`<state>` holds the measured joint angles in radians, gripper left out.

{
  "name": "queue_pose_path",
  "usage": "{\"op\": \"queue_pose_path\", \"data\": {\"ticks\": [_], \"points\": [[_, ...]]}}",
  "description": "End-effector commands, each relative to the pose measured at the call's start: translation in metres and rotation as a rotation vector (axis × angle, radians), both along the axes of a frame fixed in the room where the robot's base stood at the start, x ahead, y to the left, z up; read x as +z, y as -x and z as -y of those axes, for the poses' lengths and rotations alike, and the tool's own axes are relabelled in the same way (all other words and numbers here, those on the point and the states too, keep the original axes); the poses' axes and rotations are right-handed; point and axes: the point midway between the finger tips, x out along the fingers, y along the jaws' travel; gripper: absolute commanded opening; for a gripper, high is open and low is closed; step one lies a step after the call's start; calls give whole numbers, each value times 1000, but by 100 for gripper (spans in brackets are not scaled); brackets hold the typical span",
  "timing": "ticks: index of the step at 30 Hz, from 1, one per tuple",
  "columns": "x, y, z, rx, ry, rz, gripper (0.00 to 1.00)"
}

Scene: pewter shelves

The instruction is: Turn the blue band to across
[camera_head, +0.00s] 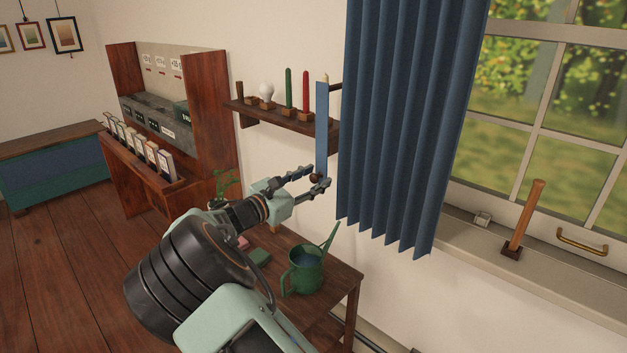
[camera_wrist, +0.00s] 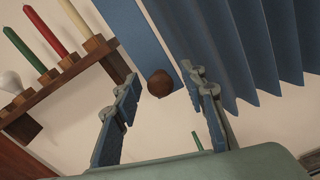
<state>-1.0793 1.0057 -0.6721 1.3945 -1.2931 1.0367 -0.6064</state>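The blue band (camera_head: 322,130) is a flat strip standing upright beside the left edge of the blue curtain (camera_head: 400,120). A round brown wooden knob (camera_head: 315,178) sits near its lower end. My gripper (camera_head: 319,175) is open at the band's lower end, with its fingers on either side of the knob. In the wrist view the band (camera_wrist: 137,35) runs from the top down to the knob (camera_wrist: 160,84). The knob lies between the open fingertips (camera_wrist: 163,80), with a visible gap to each. I see no finger touching it.
A wall shelf (camera_head: 275,115) with candles and a bulb is just left of the band. A green watering can (camera_head: 304,271) stands on a small table below my gripper. The window sill (camera_head: 470,240) is right of the curtain. A wooden cabinet (camera_head: 205,85) stands at left.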

Motion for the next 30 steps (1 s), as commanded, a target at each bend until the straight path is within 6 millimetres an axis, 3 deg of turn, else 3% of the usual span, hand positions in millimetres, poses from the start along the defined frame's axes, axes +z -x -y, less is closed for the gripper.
{"op": "queue_pose_path", "data": {"ticks": [7,17,30], "points": [[0,0,1,0,0,0,37],[0,-1,1,-1,0,1,1],[2,0,3,-2,12,-9,0]]}}
